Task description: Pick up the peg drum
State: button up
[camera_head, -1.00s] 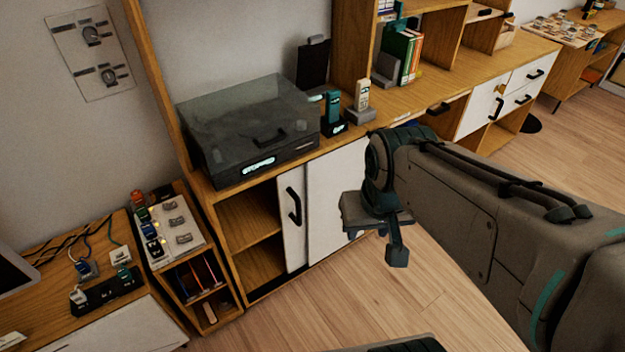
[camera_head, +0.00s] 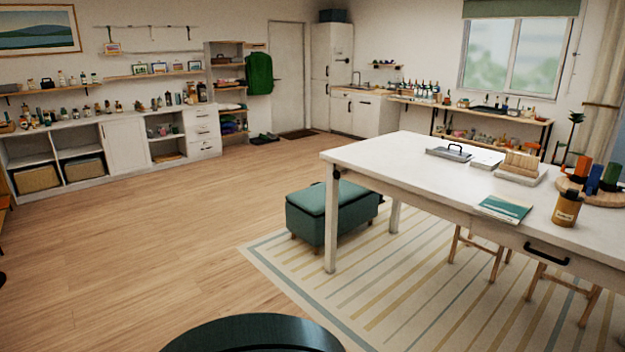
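I cannot clearly pick out a peg drum. A round wooden base (camera_head: 578,190) bearing upright orange, blue and green cylinders stands at the right end of the white table (camera_head: 400,160). I cannot tell if it is the peg drum. A brown jar with a dark lid (camera_head: 566,209) stands in front of it. My gripper is not in view.
The table also bears a teal book (camera_head: 504,208), a wooden block rack (camera_head: 521,165) and a grey handled tray (camera_head: 448,154). A green storage bench (camera_head: 331,215) stands beside the table on a striped rug (camera_head: 370,290). The wooden floor at left (camera_head: 150,255) is clear.

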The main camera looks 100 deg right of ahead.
aim_at(566, 212)
jog(key=z, duration=4.65)
jog(key=i, duration=1.9)
jog(key=z, duration=0.45)
jog(key=i, duration=1.45)
jog(key=z, duration=0.55)
